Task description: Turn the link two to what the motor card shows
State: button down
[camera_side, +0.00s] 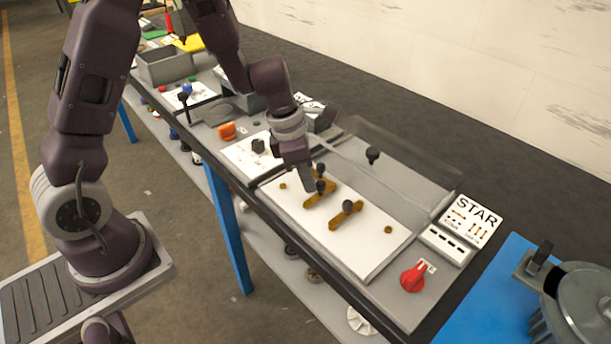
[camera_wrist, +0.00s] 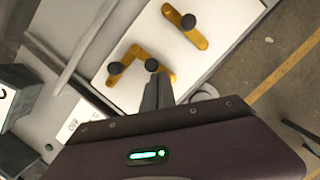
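A white board (camera_side: 346,247) on the bench carries ochre links with black knobs. One link (camera_side: 345,217) has a single knob (camera_side: 347,206) and lies apart, nearer the red dial; which link is link two is not readable. In the wrist view, two ochre arms meet in an L (camera_wrist: 132,50), with a left knob (camera_wrist: 116,68) and a right knob (camera_wrist: 151,65). Another link (camera_wrist: 190,32) lies beyond. My gripper (camera_wrist: 158,78) points at the board beside the right knob, its fingers close together with nothing visible between them. The card marked STAR (camera_side: 473,220) shows small link drawings.
A red dial (camera_side: 412,277) sits at the bench's near right corner. A clear cover with a black knob (camera_side: 373,153) stands along the board's far side.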

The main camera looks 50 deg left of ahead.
jog(key=shift+d, duration=1.35)
jog(key=shift+w+d, duration=0.25)
jog(key=shift+d, duration=0.2)
jog(key=shift+w+d, duration=0.2)
jog(key=shift+d, duration=0.25)
jog(key=n, duration=0.2)
jog(key=d+n, duration=0.1)
jog(key=shift+w+y, duration=0.3)
jog(key=shift+w, duration=0.1)
jog(key=shift+a, duration=0.1)
